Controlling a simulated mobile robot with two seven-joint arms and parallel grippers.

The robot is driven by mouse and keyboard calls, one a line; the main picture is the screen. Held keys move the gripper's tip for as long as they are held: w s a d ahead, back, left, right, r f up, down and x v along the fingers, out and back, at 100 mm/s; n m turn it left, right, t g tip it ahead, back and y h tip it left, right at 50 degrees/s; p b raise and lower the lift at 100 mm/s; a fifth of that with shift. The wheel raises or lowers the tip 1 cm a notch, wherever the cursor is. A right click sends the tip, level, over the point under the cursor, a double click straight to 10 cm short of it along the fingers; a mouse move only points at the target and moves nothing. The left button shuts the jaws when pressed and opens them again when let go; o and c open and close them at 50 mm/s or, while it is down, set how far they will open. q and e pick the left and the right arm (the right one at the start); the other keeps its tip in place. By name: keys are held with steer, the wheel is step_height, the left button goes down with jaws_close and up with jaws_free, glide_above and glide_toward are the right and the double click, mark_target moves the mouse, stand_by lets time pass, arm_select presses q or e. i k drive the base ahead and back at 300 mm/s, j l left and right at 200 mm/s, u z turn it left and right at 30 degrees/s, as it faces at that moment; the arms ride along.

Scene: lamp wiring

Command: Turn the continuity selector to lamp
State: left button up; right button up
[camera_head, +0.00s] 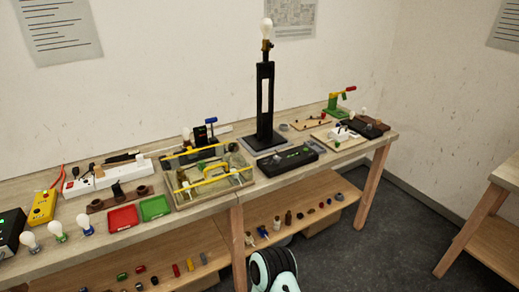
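No part labelled as the continuity selector can be made out at this size. A second black box with a green light (11,232) stands at the bench's left end, beside a yellow meter-like box (42,208). I cannot tell which of these carries the selector, or how it is set. The tall black lamp (265,100) stands upright with a bulb (267,28) on top. Neither of my grippers shows; only a dark and pale teal part of mine is at the bottom edge.
Several loose bulbs stand front left. A white power strip (105,180) lies behind. Small parts lie on the lower shelf (290,205). Another table (505,185) stands right.

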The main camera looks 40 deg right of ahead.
mark_target(277, 159)
steer(key=l+u, duration=0.45)
steer(key=l, duration=0.6)
steer(key=l+u, duration=0.1)
steer(key=l, duration=0.95)
steer(key=k+l+u, duration=0.1)
steer(key=l, duration=1)
